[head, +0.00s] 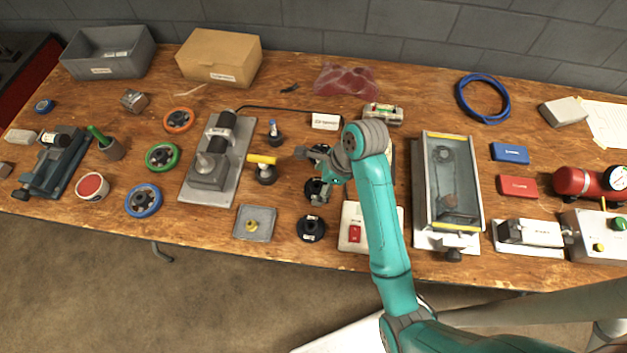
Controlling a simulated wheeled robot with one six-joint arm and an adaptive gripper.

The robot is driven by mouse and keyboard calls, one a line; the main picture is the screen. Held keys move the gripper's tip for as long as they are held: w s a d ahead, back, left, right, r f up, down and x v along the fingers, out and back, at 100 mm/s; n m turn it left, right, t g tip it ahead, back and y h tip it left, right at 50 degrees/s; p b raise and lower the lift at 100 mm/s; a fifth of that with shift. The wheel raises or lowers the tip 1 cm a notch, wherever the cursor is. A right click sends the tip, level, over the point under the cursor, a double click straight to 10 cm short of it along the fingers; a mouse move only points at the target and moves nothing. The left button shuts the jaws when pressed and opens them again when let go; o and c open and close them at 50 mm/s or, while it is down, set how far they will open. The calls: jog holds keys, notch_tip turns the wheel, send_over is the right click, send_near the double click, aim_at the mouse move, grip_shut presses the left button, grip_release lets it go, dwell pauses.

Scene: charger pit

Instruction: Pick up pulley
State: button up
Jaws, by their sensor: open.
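Several black round parts that look like pulleys stand in a column at the middle of the bench in the head view. The nearest black disc (311,229), with a raised hub, stands clear of my gripper near the front edge. Another black disc (313,187) is partly hidden under my gripper, and a further dark part behind it is mostly covered. My gripper (309,177) is open, with its fingers pointing left over these parts. Nothing shows between the fingers. I cannot tell its height above the discs or whether it touches one.
A yellow-handled part (262,159) stands just left of my gripper. A grey tray (243,234) lies at front left, a switch box (352,238) at right. Orange (179,120), green (162,168) and blue (143,200) wheels lie further left. A glass-topped case (422,239) stands right of my arm.

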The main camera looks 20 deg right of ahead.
jog(key=shift+w+a+f, duration=0.1)
jog(key=shift+a+f, duration=0.15)
jog(key=shift+f, duration=0.35)
jog(key=c, duration=1.3)
jog(key=shift+r, duration=0.1)
